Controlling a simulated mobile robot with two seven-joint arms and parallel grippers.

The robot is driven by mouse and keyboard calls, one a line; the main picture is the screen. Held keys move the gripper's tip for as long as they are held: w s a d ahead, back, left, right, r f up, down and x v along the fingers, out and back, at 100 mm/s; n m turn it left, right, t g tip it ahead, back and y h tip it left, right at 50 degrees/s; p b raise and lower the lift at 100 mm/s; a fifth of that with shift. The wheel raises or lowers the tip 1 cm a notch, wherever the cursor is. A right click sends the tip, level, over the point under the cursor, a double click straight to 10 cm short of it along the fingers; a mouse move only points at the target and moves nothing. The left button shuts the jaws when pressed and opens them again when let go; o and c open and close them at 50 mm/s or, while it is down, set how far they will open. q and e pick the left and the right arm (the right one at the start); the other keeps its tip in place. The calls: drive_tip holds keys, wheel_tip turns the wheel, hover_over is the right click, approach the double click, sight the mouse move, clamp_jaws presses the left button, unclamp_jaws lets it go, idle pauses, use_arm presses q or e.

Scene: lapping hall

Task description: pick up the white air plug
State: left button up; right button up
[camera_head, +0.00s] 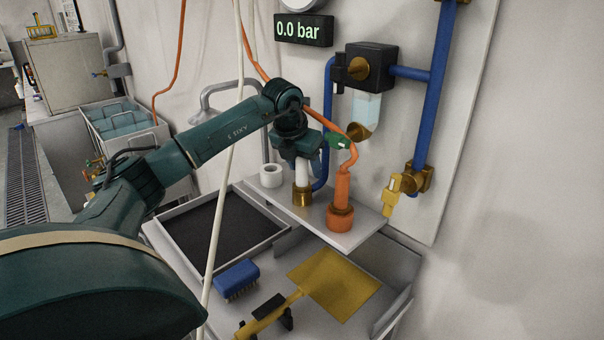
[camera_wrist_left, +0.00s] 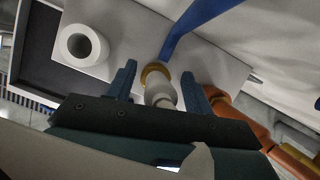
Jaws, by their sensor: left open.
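The white air plug (camera_head: 302,178) stands upright with a brass collar at its foot, on the small grey shelf (camera_head: 350,238) by the wall. My left gripper (camera_head: 301,163) is right above it, pointing down, and hides its top in the head view. In the left wrist view the white plug (camera_wrist_left: 160,93) lies between the two fingers of my open left gripper (camera_wrist_left: 160,80), with its brass collar beyond. A gap shows on each side of the plug there. My right gripper is not in view.
An orange plug (camera_head: 341,190) with an orange hose stands close to the right. A white ring (camera_head: 271,176) is on the left. Blue pipes (camera_head: 430,100) run on the wall behind.

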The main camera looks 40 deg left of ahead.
use_arm(q)
drive_tip(key=c, duration=0.6)
clamp_jaws()
drive_tip(key=shift+r, duration=0.2)
